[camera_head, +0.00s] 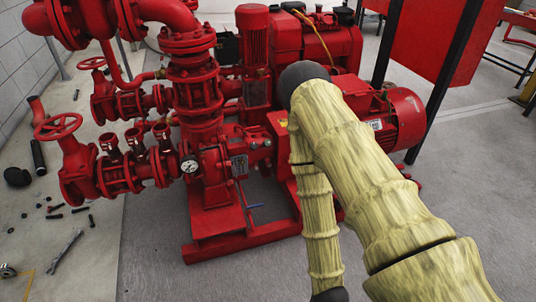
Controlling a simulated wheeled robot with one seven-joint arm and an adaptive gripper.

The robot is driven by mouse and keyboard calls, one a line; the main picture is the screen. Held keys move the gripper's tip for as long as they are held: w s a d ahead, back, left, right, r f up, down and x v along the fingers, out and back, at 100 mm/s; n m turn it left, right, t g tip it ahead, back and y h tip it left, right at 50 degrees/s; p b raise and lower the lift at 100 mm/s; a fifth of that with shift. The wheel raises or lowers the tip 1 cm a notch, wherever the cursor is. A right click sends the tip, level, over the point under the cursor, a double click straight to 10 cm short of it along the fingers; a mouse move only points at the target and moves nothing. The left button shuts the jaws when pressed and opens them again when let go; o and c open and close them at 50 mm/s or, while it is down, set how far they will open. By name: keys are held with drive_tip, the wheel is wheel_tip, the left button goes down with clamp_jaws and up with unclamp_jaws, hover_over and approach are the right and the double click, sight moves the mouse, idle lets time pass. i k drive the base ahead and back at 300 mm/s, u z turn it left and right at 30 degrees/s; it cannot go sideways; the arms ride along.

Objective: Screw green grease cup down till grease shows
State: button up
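No green grease cup can be made out in this view. The red pump casing (213,172) stands on a red base frame (225,240) in the middle, with a round pressure gauge (189,166) on its left side. My pale yellow-sleeved arm rises from the lower right to a dark elbow in front of the red motor (400,118). A thinner link of my arm runs down from there to the bottom edge. My gripper is not in view. My arm hides the area between the pump casing and the motor.
Red valves with handwheels (58,127) and pipes stand left of the pump. A wrench (67,248) and several small dark parts lie on the floor at left. A red panel (430,40) on black posts stands at upper right. The floor in front of the base is clear.

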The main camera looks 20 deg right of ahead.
sight(267, 142)
drive_tip(key=z, duration=0.05)
drive_tip(key=k, duration=1)
drive_tip(key=u, duration=0.75)
drive_tip(key=i, duration=1.8)
drive_tip(key=z, duration=0.9)
drive_tip(key=i, duration=0.45)
drive_tip(key=z, duration=0.45)
